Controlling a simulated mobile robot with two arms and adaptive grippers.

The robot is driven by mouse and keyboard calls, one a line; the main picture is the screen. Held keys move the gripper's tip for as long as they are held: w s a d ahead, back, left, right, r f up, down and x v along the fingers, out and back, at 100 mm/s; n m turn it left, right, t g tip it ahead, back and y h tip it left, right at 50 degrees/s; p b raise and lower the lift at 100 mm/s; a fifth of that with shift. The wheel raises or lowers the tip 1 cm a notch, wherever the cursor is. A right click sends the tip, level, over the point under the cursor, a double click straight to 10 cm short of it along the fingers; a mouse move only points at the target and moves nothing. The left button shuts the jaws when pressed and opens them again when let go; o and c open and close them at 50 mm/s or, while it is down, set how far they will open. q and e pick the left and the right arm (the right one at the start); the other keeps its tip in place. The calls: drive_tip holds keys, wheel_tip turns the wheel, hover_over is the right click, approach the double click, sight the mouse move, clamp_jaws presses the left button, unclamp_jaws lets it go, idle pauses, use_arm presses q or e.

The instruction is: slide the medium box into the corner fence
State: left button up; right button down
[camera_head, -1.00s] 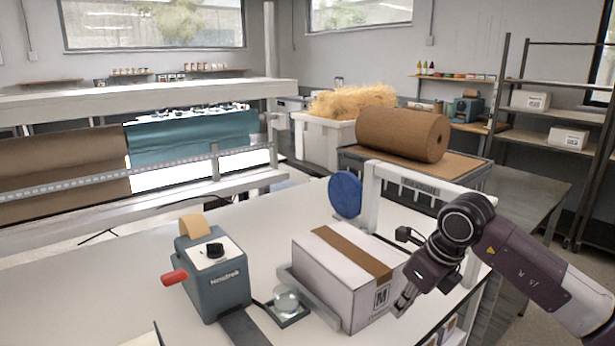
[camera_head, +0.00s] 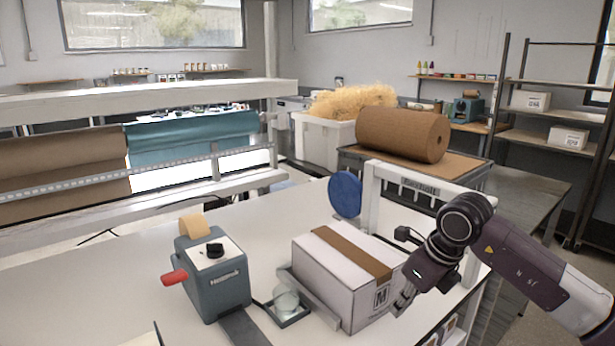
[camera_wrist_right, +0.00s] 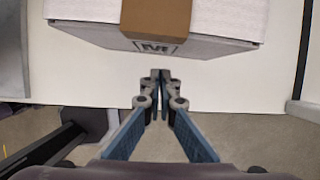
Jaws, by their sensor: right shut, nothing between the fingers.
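The medium box (camera_head: 335,283) is white with a brown tape strip and an "M" label, and lies flat on the white bench. It also shows at the top of the right wrist view (camera_wrist_right: 215,22). A low grey metal rail, seemingly the corner fence (camera_head: 312,300), runs along the box's left side; the box hides the rest of it, and I cannot tell whether they touch. My right gripper (camera_head: 402,302) is at the box's right side, near the label. Its fingers are shut and empty in the right wrist view (camera_wrist_right: 160,74), just short of the labelled face. My left gripper is out of view.
A grey tape dispenser (camera_head: 215,280) with a red handle stands left of the box. A white frame (camera_head: 372,200) and blue disc (camera_head: 345,194) stand behind the box. The bench's left part is clear.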

sight(384, 297)
drive_tip(key=shift+w+a, duration=0.4)
drive_tip(key=shift+w, duration=0.2)
drive_tip(key=shift+w+a, duration=0.4)
drive_tip(key=shift+w, duration=0.2)
drive_tip(key=shift+w+a, duration=0.35)
drive_tip(key=shift+w, duration=0.1)
drive_tip(key=shift+s+d, duration=0.4)
drive_tip(key=shift+s, duration=0.1)
drive_tip(key=shift+s+d, duration=0.25)
drive_tip(key=shift+s, duration=0.1)
drive_tip(key=w+a+p+v, duration=0.1)
drive_tip(key=p+v, duration=0.4)
drive_tip(key=v, duration=0.5)
drive_tip(key=shift+r, duration=0.3)
drive_tip(key=shift+f, duration=0.1)
